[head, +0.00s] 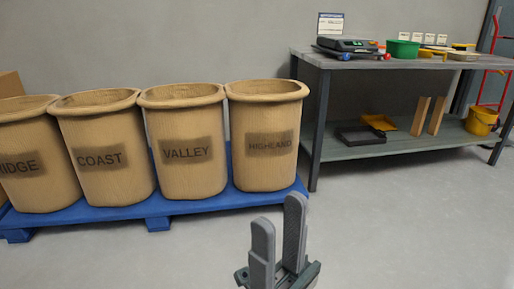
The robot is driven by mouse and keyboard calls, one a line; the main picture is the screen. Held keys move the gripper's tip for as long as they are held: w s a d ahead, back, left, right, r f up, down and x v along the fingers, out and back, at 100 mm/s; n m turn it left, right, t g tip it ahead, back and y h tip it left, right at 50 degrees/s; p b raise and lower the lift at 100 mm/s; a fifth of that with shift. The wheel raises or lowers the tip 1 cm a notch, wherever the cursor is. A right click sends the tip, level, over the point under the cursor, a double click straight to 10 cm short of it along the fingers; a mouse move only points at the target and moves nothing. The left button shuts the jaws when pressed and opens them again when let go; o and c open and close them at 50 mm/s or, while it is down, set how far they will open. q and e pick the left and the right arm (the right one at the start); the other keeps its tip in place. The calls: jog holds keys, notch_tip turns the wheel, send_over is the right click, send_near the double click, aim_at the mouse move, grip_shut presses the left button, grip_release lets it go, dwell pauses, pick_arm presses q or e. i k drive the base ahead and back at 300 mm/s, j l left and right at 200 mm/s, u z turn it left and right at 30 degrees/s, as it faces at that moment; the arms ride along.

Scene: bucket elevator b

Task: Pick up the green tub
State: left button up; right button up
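The green tub (403,49) sits on top of the grey workbench (400,64) at the back right, just right of the scale. It is small and far off in the head view. My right gripper (279,232) is low in the middle foreground, pointing up, with a gap between its two grey fingers and nothing between them. It is far from the tub and apart from everything. My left gripper does not show.
Tan bins, among them VALLEY (187,140) and HIGHLAND (266,135), stand on a blue pallet (228,200) at left. A black scale (346,44) is beside the tub. A yellow bucket (481,121) stands on the lower shelf. The floor (420,220) before the bench is clear.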

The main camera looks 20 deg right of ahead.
aim_at(400, 49)
jog(key=z, duration=1.7)
